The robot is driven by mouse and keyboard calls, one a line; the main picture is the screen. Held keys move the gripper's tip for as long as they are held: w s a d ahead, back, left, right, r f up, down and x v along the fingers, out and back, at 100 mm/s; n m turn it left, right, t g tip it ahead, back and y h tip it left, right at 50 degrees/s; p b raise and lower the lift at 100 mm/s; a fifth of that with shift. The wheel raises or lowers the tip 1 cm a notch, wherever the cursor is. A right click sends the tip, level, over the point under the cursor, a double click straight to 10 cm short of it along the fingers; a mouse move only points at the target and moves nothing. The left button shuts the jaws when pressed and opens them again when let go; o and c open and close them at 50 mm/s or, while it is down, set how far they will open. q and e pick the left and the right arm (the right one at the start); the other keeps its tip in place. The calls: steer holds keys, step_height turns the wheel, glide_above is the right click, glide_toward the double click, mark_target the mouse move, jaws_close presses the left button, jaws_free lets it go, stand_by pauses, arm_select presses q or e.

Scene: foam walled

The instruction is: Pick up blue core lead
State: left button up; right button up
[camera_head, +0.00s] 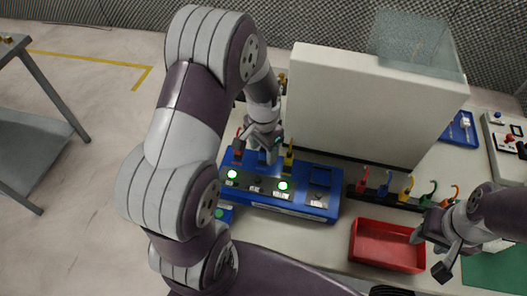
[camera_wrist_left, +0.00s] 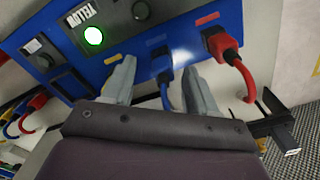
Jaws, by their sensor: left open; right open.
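The blue core lead (camera_wrist_left: 164,82) is plugged into the blue panel (camera_wrist_left: 125,62) in the left wrist view, its cable hanging down. My left gripper (camera_wrist_left: 160,76) is open, with one finger on each side of the blue plug; I cannot tell if they touch it. In the head view my left gripper (camera_head: 266,140) is over the back edge of the blue panel (camera_head: 318,207), and the arm and fingers mostly hide the blue lead there. My right gripper (camera_head: 429,256) is open and empty, beside the red tray (camera_head: 385,262).
A red lead (camera_wrist_left: 218,44) is plugged in just right of the blue one. A yellow lead (camera_head: 288,160) also stands at the panel. A rack (camera_head: 372,195) of coloured leads is to the right. A large pale board (camera_head: 360,105) stands behind the panel.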

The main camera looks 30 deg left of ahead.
arm_select(q)
steer(key=shift+a+f, duration=0.1)
steer(key=shift+f, duration=0.35)
steer(key=shift+w+a+f, duration=0.15)
steer(key=shift+w, duration=0.1)
steer(key=shift+s, duration=0.15)
jaws_close()
arm_select(e)
steer(key=shift+w+a, duration=0.15)
steer(key=shift+w, duration=0.05)
arm_select(q)
steer(key=r, duration=0.4)
steer(key=shift+d+r+b, duration=0.25)
steer(key=shift+b, duration=0.15)
steer(key=d+r+b, duration=0.1)
steer(key=d+r, duration=0.5)
steer(key=d, duration=0.5)
steer(key=shift+w+d+r, duration=0.2)
steer(key=shift+w+r, duration=0.2)
steer(key=shift+w, duration=0.05)
arm_select(e)
step_height(320, 180, down, 2)
steer(key=shift+f, duration=0.1)
